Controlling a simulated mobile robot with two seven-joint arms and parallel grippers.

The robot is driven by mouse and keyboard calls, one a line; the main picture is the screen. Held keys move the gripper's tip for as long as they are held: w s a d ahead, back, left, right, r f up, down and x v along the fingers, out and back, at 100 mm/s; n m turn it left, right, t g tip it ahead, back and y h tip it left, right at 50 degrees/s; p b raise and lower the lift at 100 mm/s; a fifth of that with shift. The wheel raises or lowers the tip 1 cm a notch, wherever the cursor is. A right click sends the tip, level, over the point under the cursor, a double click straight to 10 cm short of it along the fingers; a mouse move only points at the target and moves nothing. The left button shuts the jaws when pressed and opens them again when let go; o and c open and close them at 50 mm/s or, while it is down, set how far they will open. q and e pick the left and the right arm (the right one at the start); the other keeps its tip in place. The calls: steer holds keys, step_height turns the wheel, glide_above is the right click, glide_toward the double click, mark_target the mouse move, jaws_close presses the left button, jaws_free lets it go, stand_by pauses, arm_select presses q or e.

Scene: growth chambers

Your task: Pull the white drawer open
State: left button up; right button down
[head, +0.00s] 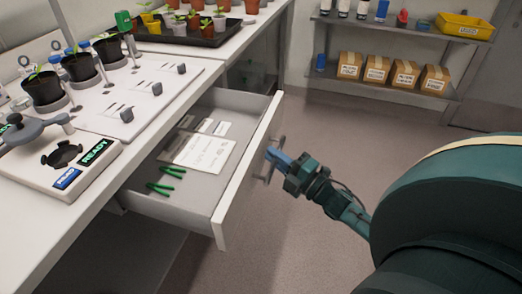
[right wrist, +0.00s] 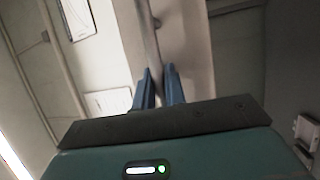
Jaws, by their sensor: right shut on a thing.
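The white drawer (head: 244,185) stands pulled out from under the bench in the head view. Inside it lie white cards or papers (head: 203,152) and green-handled tools (head: 165,180). My right gripper (head: 272,158) is at the outer face of the drawer front, its blue fingers shut on the bar handle (head: 270,166). In the right wrist view the blue fingers (right wrist: 158,88) stand on either side of the grey handle bar (right wrist: 148,45). The fingers hide part of the handle. My left gripper does not show.
The bench top (head: 175,75) carries black plant pots, a tray of seedlings (head: 200,32) and a device reading READY (head: 95,152). A shelf (head: 395,88) with cardboard boxes and a yellow bin (head: 464,26) stands at the back. The floor (head: 330,120) right of the drawer is clear.

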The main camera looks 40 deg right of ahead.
steer(key=shift+s+d, duration=0.25)
steer(key=shift+s, duration=0.05)
steer(key=c, duration=1.7)
jaws_free()
steer(key=v, duration=1.3)
steer(key=shift+s, duration=0.1)
